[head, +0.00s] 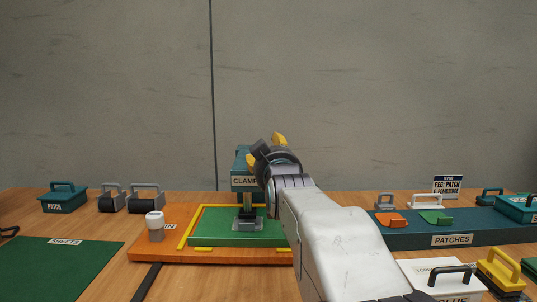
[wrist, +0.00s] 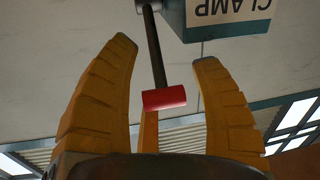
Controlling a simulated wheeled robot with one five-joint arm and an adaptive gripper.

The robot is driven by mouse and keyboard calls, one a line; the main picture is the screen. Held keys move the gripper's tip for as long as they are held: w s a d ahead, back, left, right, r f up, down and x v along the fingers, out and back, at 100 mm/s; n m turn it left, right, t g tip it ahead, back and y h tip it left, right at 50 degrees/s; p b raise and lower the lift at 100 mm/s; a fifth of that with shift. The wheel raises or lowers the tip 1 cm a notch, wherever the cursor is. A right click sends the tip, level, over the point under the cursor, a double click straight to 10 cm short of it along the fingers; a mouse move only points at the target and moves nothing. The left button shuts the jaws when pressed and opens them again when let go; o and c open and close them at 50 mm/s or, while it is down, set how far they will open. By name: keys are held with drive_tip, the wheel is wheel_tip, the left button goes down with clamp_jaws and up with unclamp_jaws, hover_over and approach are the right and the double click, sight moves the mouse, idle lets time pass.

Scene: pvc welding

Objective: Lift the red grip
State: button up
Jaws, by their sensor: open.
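The red grip (wrist: 164,98) shows in the wrist view as a short red bar on the end of a dark rod (wrist: 155,45). It lies between the yellow fingers of my gripper (wrist: 165,53), which are apart with gaps visible on both sides. The rod runs to the teal clamp (wrist: 180,20), whose label appears upside down. In the head view the clamp (head: 243,165) stands behind the green plate, and my gripper (head: 264,148) is at its upper right. The red grip is hidden there behind my gripper and arm.
An orange board (head: 160,248) holds the green plate (head: 215,240) under the clamp, with a white-topped knob (head: 155,226) at its left. A teal patches tray (head: 400,238) stands right. A green sheet mat (head: 55,268) lies left. Handled blocks (head: 112,198) stand behind.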

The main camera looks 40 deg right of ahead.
drive_tip(key=shift+s, duration=0.1)
clamp_jaws()
idle(0.5)
